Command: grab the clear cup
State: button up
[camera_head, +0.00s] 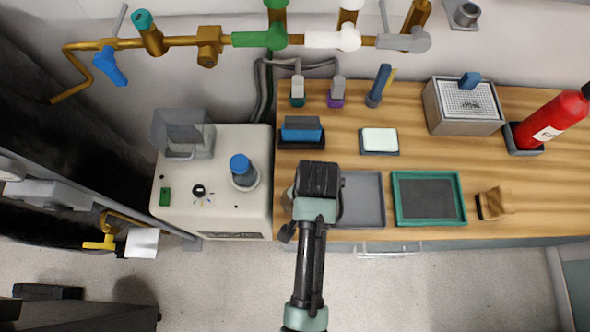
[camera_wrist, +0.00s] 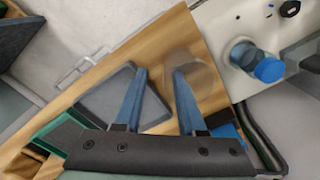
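The clear cup (camera_wrist: 202,72) shows faintly as a see-through round shape on the wooden bench in the wrist view, close to the white machine. In the head view my arm covers most of that spot, and the fingertips are hidden beneath the wrist.
The white machine (camera_head: 225,205) with a blue-capped bottle (camera_head: 241,171) stands left of the wrist. A grey tray (camera_head: 363,200) and a green-rimmed tray (camera_head: 429,198) lie to the right. A blue block in a dark holder (camera_head: 301,135) sits behind. The bench's front edge is near.

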jog(key=f, duration=0.5)
jog(key=shift+w+a, duration=0.15)
jog(key=shift+w, duration=0.25)
grip_shut()
dwell(1.0)
